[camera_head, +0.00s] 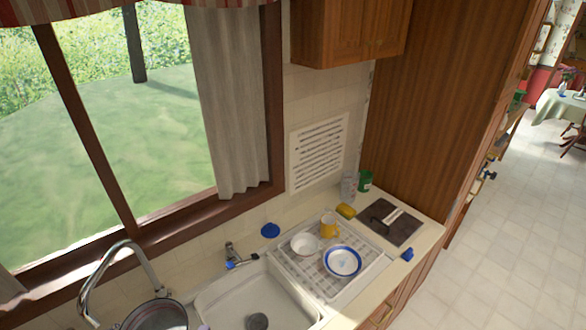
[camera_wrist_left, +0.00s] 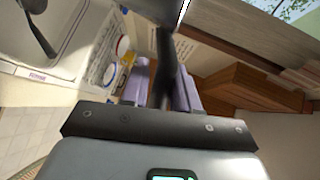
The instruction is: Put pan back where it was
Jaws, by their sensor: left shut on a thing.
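A round metal pan (camera_head: 156,316) shows at the bottom edge of the head view, left of the sink and below the curved tap; its lower part is cut off. In the left wrist view my left gripper (camera_wrist_left: 164,88) has its two purple fingers shut on a dark bar, which looks like the pan handle (camera_wrist_left: 166,55). The rest of the pan is not clear in that view. My right gripper is in neither view.
A white sink (camera_head: 230,296) lies right of the pan, with a curved tap (camera_head: 105,258) behind the pan. A dish rack (camera_head: 305,278) holds a white bowl (camera_head: 304,244), a yellow mug (camera_head: 329,227) and a blue-rimmed plate (camera_head: 342,262). A dark board (camera_head: 390,222) lies further right.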

